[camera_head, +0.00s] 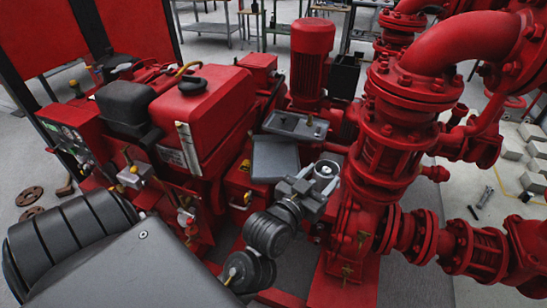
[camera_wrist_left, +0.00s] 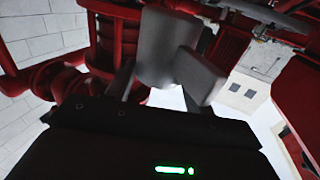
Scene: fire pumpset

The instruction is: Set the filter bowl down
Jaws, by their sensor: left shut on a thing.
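The filter bowl (camera_head: 325,170) is a pale grey round cup in the head view, with its open top facing up. My left gripper (camera_head: 318,184) is shut on it, in front of the large red pump casing. In the left wrist view the bowl (camera_wrist_left: 162,45) is a plain grey shape between the two grey fingers of my left gripper (camera_wrist_left: 164,72). The fingers hide part of its sides. I cannot tell from the views whether its bottom touches anything. My right gripper is not in view.
A shallow grey tray (camera_head: 296,125) with small items lies behind the gripper, and a dark grey flat-topped box (camera_head: 275,158) is to its left. The red engine (camera_head: 205,115) is at left. Red pump pipes (camera_head: 385,150) stand close on the right.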

